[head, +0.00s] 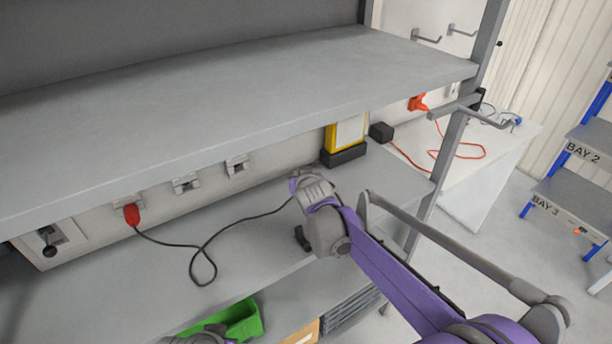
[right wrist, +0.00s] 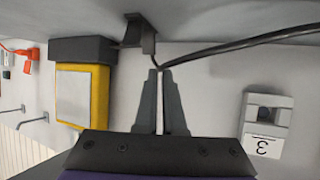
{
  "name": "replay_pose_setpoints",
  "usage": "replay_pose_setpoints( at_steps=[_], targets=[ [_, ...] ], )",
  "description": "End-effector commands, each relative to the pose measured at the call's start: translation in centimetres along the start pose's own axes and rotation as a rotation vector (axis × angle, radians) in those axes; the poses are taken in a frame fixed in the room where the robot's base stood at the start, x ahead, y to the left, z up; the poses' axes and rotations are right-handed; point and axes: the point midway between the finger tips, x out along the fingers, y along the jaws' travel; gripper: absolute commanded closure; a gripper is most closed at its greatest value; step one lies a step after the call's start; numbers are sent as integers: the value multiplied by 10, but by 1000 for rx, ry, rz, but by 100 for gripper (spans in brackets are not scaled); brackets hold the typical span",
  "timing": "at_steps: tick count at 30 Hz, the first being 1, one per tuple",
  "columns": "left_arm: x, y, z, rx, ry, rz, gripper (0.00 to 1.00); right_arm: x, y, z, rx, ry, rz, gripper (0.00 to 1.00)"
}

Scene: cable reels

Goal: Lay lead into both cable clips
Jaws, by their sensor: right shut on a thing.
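The dark lead (head: 205,246) runs from a red plug (head: 131,214) in a wall socket, makes a loop on the shelf and rises to my right gripper (head: 296,188). In the right wrist view the gripper (right wrist: 160,78) is shut on the lead (right wrist: 240,44) at its fingertips. A dark clip (head: 302,238) stands on the shelf below the gripper. A dark clip also shows in the right wrist view (right wrist: 138,30), just beyond the fingertips; I cannot tell whether the lead is inside it. I cannot make out a second clip. My left gripper's fingers are out of view.
A yellow device (head: 347,132) on a dark base stands near the back wall. An upper shelf (head: 230,90) overhangs the workspace. An orange plug and cord (head: 470,150) lie farther right. A green bin (head: 240,318) sits below. The shelf around the loop is clear.

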Motion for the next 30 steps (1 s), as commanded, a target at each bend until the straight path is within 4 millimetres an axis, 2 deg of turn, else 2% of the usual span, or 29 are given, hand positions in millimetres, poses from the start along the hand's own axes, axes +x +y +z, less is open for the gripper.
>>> replay_pose_setpoints(
  at_steps=[13, 30],
  targets=[
    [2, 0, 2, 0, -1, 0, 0, 3, -1, 3, 0, 0, 1, 100],
    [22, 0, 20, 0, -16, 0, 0, 22, 0, 40, 0, -1, 1, 100]
  ],
)
